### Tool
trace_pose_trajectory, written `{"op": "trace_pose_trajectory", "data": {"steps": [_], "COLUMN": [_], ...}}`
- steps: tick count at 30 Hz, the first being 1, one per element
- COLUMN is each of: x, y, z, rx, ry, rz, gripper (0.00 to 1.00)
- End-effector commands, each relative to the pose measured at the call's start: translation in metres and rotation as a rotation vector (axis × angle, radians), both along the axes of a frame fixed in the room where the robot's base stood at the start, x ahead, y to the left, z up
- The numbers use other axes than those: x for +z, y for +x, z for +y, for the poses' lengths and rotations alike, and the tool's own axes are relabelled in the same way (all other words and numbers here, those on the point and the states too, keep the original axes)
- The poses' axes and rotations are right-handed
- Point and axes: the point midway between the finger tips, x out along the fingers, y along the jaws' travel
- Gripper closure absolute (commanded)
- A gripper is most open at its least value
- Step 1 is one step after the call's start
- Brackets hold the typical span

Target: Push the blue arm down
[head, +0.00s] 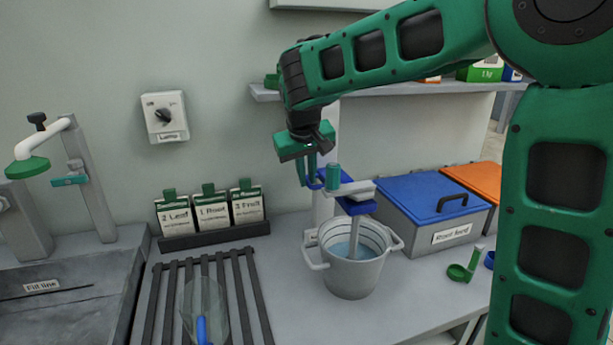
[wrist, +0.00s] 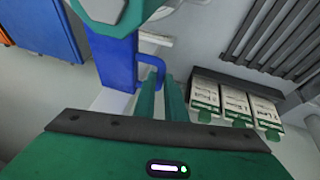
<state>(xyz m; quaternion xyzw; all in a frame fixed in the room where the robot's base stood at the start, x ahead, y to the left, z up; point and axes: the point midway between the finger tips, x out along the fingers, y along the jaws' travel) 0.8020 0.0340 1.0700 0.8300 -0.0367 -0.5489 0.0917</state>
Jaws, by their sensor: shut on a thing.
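The blue arm (wrist: 117,68) is part of the dosing stand at the back of the bench. It is a thick blue piece with a thin bent blue handle (wrist: 152,64) at its side. In the head view a bit of the blue arm (head: 316,184) shows beside my fingers. My gripper (head: 307,177) points down at the stand, left of its green knob (head: 333,177). In the wrist view my gripper's two green fingers (wrist: 161,98) are close together around the end of the blue handle, which they partly hide.
A white bucket (head: 352,277) with water stands below the stand. A blue-lidded bin (head: 425,197) is to the right. Three packets (head: 211,209) in a dark rack and a slatted drain (head: 170,300) lie left. A shelf (head: 400,91) runs behind my arm.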

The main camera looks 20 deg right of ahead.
Motion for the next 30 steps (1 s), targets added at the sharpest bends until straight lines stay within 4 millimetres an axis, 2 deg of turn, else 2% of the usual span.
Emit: {"op": "trace_pose_trajectory", "data": {"steps": [1, 3, 14, 17, 30], "x": [-0.007, -0.007, 0.001, 0.011, 0.079], "y": [-0.004, -0.004, -0.003, -0.007, -0.036], "z": [0.0, 0.0, 0.001, 0.003, 0.016], "rx": [0.001, 0.001, 0.002, 0.003, 0.002], "ry": [-0.005, -0.005, -0.003, -0.002, -0.003], "rz": [0.019, 0.017, 0.007, 0.006, 0.009], "gripper": [0.82, 0.7, 0.7, 0.7, 0.7]}}
